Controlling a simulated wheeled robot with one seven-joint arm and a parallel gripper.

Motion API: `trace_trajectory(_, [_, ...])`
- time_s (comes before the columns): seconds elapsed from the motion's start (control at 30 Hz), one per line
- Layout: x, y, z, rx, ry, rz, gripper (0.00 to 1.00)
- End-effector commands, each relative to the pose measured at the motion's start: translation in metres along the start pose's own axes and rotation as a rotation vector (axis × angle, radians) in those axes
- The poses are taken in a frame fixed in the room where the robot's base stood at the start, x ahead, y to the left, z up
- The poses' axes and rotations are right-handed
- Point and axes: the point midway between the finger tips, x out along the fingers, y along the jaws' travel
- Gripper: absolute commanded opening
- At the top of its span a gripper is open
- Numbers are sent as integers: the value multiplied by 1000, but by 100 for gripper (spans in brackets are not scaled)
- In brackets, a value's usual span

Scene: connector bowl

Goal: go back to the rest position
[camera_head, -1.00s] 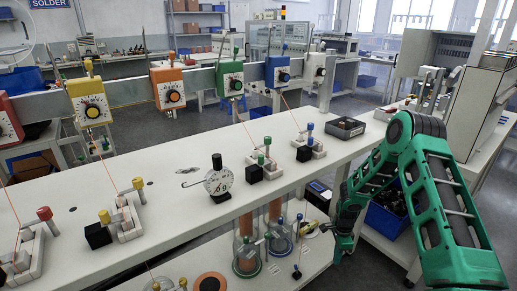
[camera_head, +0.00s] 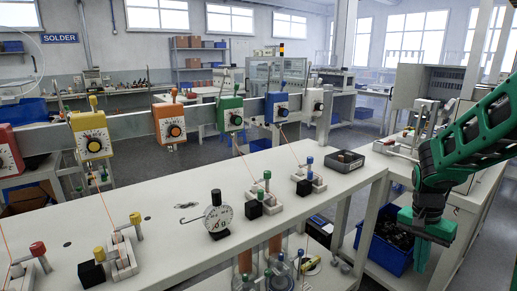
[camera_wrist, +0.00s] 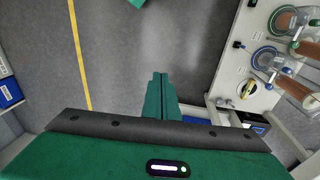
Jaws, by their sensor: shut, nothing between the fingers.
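My gripper (camera_head: 421,256) hangs at the right side of the head view, pointing down, in front of the blue bin below the right-hand bench. In the wrist view my gripper (camera_wrist: 160,78) shows its two green fingers pressed together with nothing between them. Below the fingers there is only grey floor with a yellow line. My green arm comes in from the right edge of the head view.
The white bench (camera_head: 160,225) carries a round dial gauge (camera_head: 216,217), colored-knob connector fixtures and a dark tray (camera_head: 346,161). A blue bin (camera_head: 385,247) with dark items stands behind my gripper. Glass cylinders (camera_wrist: 292,22) show at the wrist view's upper right.

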Motion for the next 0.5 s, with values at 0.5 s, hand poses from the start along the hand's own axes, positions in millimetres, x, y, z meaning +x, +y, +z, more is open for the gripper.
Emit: trace_trajectory(0.5, [-69, 133, 94, -277, -33, -85, 0])
